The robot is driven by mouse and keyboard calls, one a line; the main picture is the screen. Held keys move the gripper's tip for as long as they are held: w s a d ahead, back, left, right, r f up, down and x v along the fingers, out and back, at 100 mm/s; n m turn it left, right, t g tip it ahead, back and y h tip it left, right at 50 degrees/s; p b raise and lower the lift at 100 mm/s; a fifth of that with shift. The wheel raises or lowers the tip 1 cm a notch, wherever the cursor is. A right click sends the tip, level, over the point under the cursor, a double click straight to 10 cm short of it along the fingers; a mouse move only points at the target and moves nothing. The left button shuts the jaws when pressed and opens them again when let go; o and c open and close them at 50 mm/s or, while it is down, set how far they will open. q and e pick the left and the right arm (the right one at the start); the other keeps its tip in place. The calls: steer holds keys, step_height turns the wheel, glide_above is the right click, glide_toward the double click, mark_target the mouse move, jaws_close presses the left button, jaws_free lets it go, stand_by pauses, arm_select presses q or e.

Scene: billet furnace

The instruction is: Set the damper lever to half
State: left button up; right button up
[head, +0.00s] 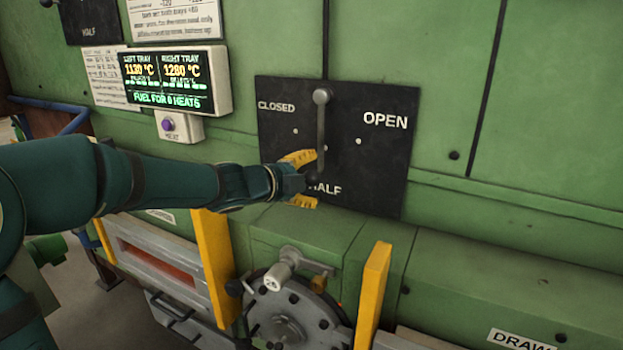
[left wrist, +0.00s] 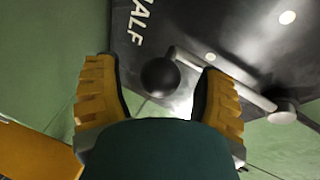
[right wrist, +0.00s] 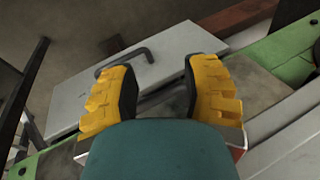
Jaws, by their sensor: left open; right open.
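The damper lever (head: 321,130) is a grey bar hanging from a round pivot on a black plate (head: 385,175) marked CLOSED, OPEN and HALF. It points almost straight down, toward the HALF label. Its black ball knob (left wrist: 160,77) shows in the left wrist view between the open yellow fingers, with clear gaps on both sides. My left gripper (head: 302,180) is at the lever's lower end, and partly hides the knob and the HALF label. My right gripper (right wrist: 160,85) is open and empty, outside the head view.
A display (head: 175,80) reads left tray 1130 °C and right tray 1280 °C, above a purple button (head: 168,125). A round hatch with a crank (head: 285,315) and yellow posts (head: 373,295) stand below. A grey panel with a black handle (right wrist: 125,62) lies before my right gripper.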

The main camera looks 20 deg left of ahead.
arm_select(q)
steer(key=v, duration=1.1)
steer(key=shift+s, duration=0.2)
